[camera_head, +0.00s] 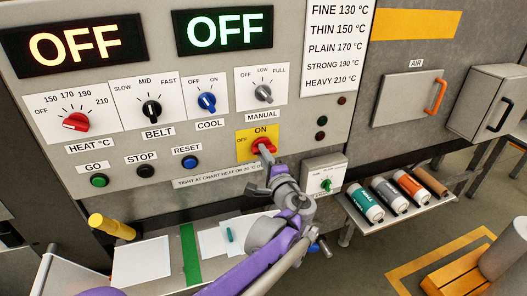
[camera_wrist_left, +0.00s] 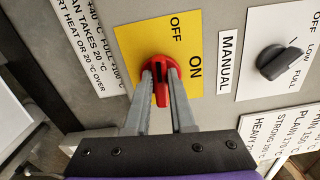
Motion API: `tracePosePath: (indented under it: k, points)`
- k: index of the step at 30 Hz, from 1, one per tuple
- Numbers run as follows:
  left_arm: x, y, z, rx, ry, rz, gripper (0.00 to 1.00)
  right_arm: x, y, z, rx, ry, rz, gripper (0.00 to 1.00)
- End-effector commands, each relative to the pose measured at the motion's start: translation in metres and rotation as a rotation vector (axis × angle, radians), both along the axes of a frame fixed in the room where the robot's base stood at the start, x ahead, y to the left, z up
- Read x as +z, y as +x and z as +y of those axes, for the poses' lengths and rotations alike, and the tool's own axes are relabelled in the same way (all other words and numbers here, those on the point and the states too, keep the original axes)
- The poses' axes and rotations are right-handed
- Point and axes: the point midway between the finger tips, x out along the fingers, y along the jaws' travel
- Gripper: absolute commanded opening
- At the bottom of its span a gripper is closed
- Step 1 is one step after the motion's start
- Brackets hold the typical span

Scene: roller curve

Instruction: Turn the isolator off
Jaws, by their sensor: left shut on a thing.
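The isolator is a red rotary knob (camera_head: 262,144) on a yellow plate (camera_head: 243,134). ON is printed above it and OFF to its left. It also shows in the left wrist view (camera_wrist_left: 161,90), where the plate (camera_wrist_left: 150,45) appears turned sideways. My left gripper (camera_head: 266,157) reaches up from below, and its two fingers (camera_wrist_left: 162,78) are closed on the knob from either side. The fingers partly cover the knob, so I cannot tell for certain which mark it points to. My right gripper is not in view.
The MANUAL dial (camera_head: 263,92) is just above the plate; the blue COOL (camera_head: 207,101), black BELT (camera_head: 151,110) and red HEAT (camera_head: 75,122) dials are left. Two displays (camera_head: 88,45) (camera_head: 229,30) read OFF. A box with a green knob (camera_head: 326,184) is right of the gripper.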

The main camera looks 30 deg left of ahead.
Motion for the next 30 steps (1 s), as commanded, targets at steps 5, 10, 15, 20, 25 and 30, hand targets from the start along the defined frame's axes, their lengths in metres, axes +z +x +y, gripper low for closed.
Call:
tracePosePath:
  k: [5,10,15,20,25,30]
  points:
    - [0.0000,0.0004,-0.0002,-0.001,-0.046,-0.054,0.00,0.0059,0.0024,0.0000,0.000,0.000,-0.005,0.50]
    - [-0.0010,0.0002,-0.0001,-0.001,-0.068,-0.080,0.00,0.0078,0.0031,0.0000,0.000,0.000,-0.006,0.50]
    - [-0.0014,0.0001,-0.0001,-0.001,-0.075,-0.087,0.00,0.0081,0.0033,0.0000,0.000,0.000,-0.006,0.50]
    - [-0.0016,0.0000,-0.0002,0.000,-0.075,-0.088,0.00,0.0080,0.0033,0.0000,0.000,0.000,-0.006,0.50]
    - [-0.0017,0.0000,-0.0002,0.000,-0.075,-0.087,0.28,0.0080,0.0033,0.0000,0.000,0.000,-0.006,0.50]
    - [-0.0015,0.0000,-0.0001,0.000,-0.075,-0.087,0.53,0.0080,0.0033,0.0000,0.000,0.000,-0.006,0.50]
